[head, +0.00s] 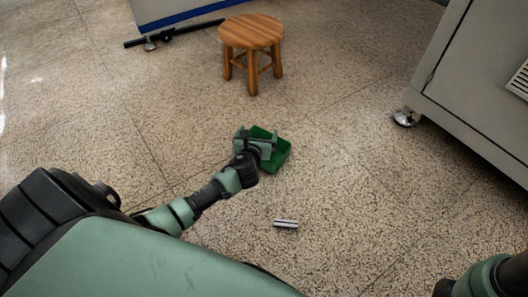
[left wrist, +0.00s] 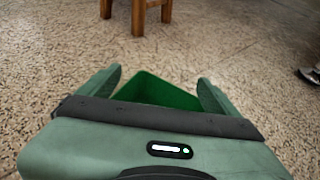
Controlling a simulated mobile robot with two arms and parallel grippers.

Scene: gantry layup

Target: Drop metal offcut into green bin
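The metal offcut (head: 286,224) is a small silvery piece lying on the floor in the head view, nearer to me than the bin and apart from both it and my gripper. The green bin (head: 277,155) stands on the floor, partly hidden behind my left gripper (head: 257,138). The bin (left wrist: 160,92) also shows beyond the gripper in the left wrist view. My left gripper (left wrist: 159,78) has its fingers spread wide, with nothing visible held between them. Its exact height over the bin is hard to tell. My right gripper does not show; only part of that arm is at the lower right.
A wooden stool (head: 251,42) stands beyond the bin. A large grey cabinet (head: 475,85) on casters is at the right. A black bar with a caster (head: 175,35) lies low at the back left. The speckled floor around the offcut is clear.

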